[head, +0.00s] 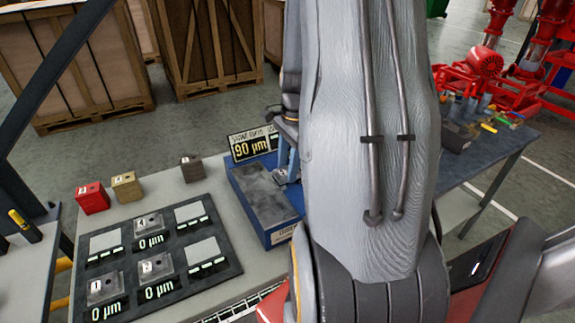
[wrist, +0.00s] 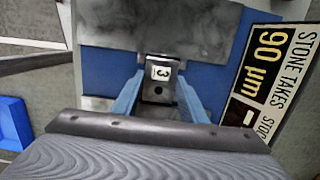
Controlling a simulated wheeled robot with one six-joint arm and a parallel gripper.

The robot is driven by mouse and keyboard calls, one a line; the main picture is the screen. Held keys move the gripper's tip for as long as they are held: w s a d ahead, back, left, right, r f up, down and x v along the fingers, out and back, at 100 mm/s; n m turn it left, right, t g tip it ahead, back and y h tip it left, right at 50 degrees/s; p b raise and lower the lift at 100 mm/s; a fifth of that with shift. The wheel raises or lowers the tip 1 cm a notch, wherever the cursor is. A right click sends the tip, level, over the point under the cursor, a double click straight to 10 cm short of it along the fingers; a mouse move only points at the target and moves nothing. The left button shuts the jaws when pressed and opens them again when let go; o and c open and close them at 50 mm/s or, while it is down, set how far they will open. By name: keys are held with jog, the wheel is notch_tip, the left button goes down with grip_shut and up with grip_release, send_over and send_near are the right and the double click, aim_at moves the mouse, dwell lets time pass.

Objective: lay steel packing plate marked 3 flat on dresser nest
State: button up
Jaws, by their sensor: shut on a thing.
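The steel packing plate marked 3 (wrist: 161,74) is a small grey plate with a dark hole, held between the two blue fingers of my gripper (wrist: 160,92) in the wrist view. My gripper is shut on it, at the edge of the dresser's grey stone (wrist: 160,30). In the head view the dresser is a blue box (head: 282,236) with a grey stone top (head: 265,195). My gripper (head: 285,172) is at its far right side there, partly hidden by my arm. I cannot tell whether the plate touches the dresser, and I cannot make out the nest clearly.
A sign reading 90 µm (head: 254,145) stands behind the dresser. A black board (head: 205,278) with plates and 0 µm readouts lies to the left. Red (head: 92,198), tan (head: 126,187) and dark (head: 191,168) blocks stand behind it. Red pumps (head: 487,62) are at the far right.

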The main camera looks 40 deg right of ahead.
jog(key=shift+f, duration=0.45)
jog(key=o, duration=1.5)
jog(key=shift+s+d+r+b, duration=0.15)
jog(key=shift+r+b, duration=0.2)
jog(key=shift+r, duration=0.95)
jog(key=shift+w+d+r+b, duration=0.15)
jog(key=shift+r+b, duration=0.25)
jog(key=shift+r, duration=0.95)
jog(key=shift+s+d+r+b, duration=0.15)
jog(key=shift+r+b, duration=0.2)
jog(key=shift+r, duration=0.95)
notch_tip(320, 180, up, 6)
jog(key=p, duration=0.6)
